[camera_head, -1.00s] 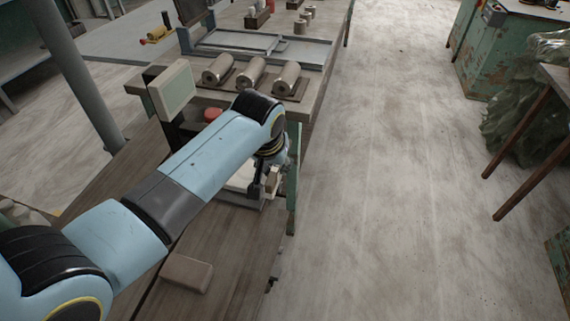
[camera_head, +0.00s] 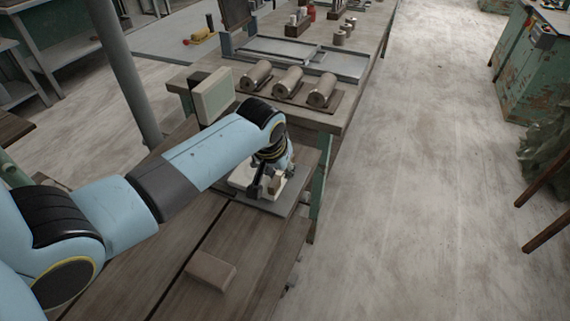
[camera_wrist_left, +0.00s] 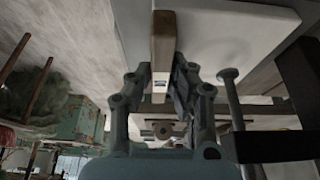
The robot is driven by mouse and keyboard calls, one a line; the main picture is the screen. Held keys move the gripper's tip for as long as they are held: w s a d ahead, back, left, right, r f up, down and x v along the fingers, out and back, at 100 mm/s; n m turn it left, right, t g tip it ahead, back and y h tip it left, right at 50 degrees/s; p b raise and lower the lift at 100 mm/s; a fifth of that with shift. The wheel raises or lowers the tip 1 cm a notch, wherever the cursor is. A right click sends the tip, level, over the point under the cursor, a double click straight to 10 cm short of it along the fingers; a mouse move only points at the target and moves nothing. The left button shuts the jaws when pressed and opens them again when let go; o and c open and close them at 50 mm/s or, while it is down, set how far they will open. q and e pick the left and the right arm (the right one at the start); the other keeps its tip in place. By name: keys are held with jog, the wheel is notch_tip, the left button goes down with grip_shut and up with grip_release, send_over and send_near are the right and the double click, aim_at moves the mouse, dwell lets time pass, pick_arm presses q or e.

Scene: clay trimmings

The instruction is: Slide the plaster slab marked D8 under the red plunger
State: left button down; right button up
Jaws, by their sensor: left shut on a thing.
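The white plaster slab (camera_head: 241,179) lies on a grey base plate (camera_head: 284,209) at the bench's right edge; the arm partly covers it. It also shows as a pale plate in the left wrist view (camera_wrist_left: 240,32). The bar has a small label (camera_wrist_left: 162,83), too small to read. The red plunger is hidden behind my left arm now, near a cream box (camera_head: 213,97). My right gripper is not in view.
A brown block (camera_head: 210,270) lies on the near bench. Several grey cylinders (camera_head: 288,81) lie on boards behind the arm. Metal trays (camera_head: 338,63) sit farther back. Open concrete floor lies to the right.

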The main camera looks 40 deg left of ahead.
pick_arm(q)
jog(key=shift+a, duration=0.15)
dwell(0.3)
jog(key=shift+s+a+p, duration=0.15)
jog(key=shift+a+p, duration=0.25)
jog(key=shift+a, duration=0.1)
jog(key=c, duration=1.1)
grip_release()
jog(key=shift+f, duration=0.1)
jog(key=shift+c, duration=0.2)
jog(key=v, duration=1.2)
jog(key=shift+d, duration=0.15)
